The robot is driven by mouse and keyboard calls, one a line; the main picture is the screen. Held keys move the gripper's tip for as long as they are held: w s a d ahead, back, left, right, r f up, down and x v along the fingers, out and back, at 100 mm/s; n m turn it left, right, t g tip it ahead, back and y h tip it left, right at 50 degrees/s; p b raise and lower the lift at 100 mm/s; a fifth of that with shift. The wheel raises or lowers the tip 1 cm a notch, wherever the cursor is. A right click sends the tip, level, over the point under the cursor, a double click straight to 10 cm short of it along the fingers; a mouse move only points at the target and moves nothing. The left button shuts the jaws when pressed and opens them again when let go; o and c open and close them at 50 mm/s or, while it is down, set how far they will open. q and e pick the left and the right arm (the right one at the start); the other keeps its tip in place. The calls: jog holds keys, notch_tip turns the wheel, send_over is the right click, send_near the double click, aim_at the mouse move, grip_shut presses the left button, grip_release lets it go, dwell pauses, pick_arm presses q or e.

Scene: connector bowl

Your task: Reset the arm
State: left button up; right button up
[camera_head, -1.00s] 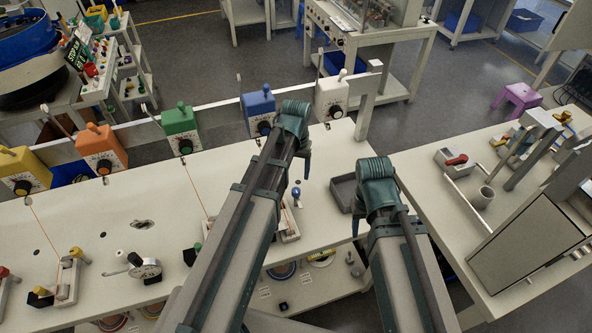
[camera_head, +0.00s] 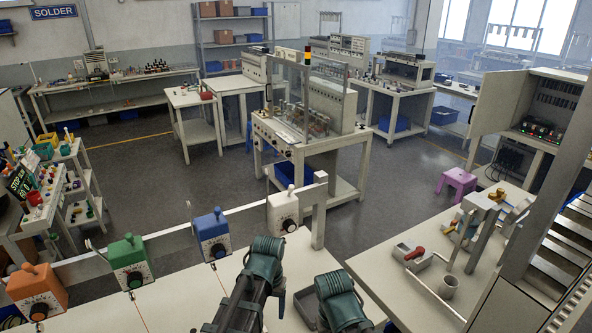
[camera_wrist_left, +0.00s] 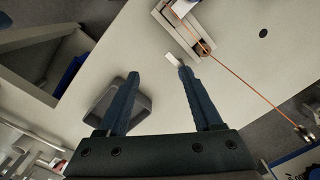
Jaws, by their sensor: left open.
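My left arm ends in a teal wrist at the lower middle of the head view, and only a bit of its gripper shows beside it. In the left wrist view, my left gripper (camera_wrist_left: 158,75) is open, its two dark fingers well apart with nothing between them. It is above the pale bench (camera_wrist_left: 150,45). My right arm's teal wrist (camera_head: 342,298) is to the right of the left one, and its fingers are hidden or out of frame.
A grey tray (camera_wrist_left: 103,104) lies below the left finger in the wrist view. A small fixture (camera_wrist_left: 180,30) with an orange wire is at the top. Orange (camera_head: 38,291), green (camera_head: 130,262), blue (camera_head: 211,235) and white (camera_head: 283,212) dial boxes line a rail behind the bench.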

pick_arm(q)
jog(key=s+d+f+m+b, duration=0.2)
jog(key=s+d+f+b, duration=0.3)
jog(key=s+f, duration=0.3)
jog(key=shift+s+d+f+m+y+b, duration=0.3)
jog(key=shift+s+d+f+y+b, duration=0.1)
jog(key=shift+s+b, duration=0.4)
pick_arm(e)
notch_tip(320, 180, down, 9)
jog(key=shift+r, duration=0.1)
